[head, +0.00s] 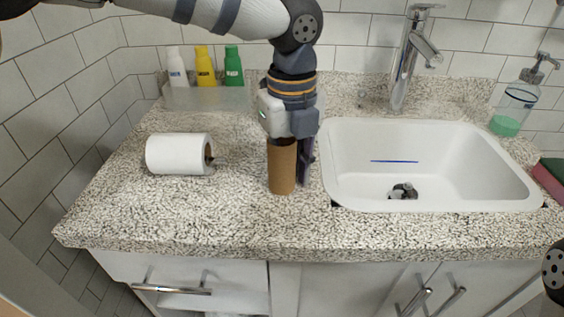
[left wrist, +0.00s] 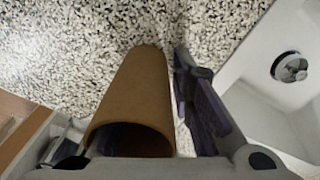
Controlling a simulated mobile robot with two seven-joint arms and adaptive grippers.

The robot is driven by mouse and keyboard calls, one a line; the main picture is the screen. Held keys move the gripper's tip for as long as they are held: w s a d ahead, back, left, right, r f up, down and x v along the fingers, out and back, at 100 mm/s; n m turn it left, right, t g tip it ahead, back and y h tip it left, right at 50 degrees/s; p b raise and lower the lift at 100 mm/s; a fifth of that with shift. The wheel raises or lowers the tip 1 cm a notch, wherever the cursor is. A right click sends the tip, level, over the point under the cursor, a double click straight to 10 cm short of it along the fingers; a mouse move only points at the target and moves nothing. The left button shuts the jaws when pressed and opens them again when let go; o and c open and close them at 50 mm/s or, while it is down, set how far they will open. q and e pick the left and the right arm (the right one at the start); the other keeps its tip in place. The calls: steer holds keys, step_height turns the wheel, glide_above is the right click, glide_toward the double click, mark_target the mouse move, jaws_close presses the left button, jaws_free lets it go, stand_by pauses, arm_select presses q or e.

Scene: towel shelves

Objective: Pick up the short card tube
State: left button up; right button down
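The short card tube (head: 282,168) is a brown cardboard cylinder standing upright on the speckled counter, left of the sink. My left gripper (head: 290,160) points down over it, with one dark finger beside the tube's right side. In the left wrist view the tube (left wrist: 135,95) runs away from the camera, its open near end close to the gripper body. The right finger of the left gripper (left wrist: 165,105) stands beside the tube with a narrow gap. The other finger is mostly hidden. The gripper looks open. My right gripper is not in view.
A white paper roll (head: 178,154) lies on the counter to the left. Several bottles (head: 205,68) stand in a tray at the back left. The white sink (head: 335,150) with a faucet (head: 402,60) is right of the tube. A soap dispenser (head: 514,105) stands far right.

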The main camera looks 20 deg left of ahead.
arm_select(q)
jaws_close()
